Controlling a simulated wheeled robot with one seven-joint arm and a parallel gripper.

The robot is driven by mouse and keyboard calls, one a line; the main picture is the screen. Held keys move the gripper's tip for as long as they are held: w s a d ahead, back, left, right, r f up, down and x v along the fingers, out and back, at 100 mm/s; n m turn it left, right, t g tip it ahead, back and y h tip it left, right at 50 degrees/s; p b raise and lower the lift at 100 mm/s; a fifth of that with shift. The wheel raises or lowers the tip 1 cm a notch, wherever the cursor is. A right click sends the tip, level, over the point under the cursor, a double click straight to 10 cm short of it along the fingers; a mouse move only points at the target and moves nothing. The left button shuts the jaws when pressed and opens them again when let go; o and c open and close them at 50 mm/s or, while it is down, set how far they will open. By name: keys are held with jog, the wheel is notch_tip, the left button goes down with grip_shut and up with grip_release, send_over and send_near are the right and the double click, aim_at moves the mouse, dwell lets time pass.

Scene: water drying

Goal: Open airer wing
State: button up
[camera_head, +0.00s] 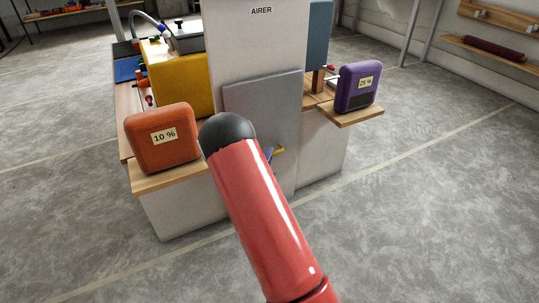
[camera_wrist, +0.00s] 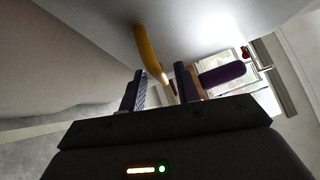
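The airer (camera_head: 258,45) is a tall white panel labelled "AIRER". A flat grey panel (camera_head: 262,100), which looks like its wing, lies against its front and appears folded close. A yellow handle (camera_head: 279,150) shows low on that front; in the wrist view it is a curved yellow bar (camera_wrist: 147,50) on a pale surface. My gripper (camera_wrist: 160,70) is open, and the handle's lower end shows in the gap between the two fingers. I cannot tell whether they touch. In the head view my red arm hides most of my gripper.
An orange box (camera_head: 164,138) marked "10 %" stands on a wooden ledge at the left. A purple box (camera_head: 358,87) marked "25 %" stands on a ledge at the right. A yellow block (camera_head: 176,80) stands behind. The grey floor (camera_head: 430,200) at right is clear.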

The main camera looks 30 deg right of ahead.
jog(key=shift+x, duration=0.8)
grip_shut()
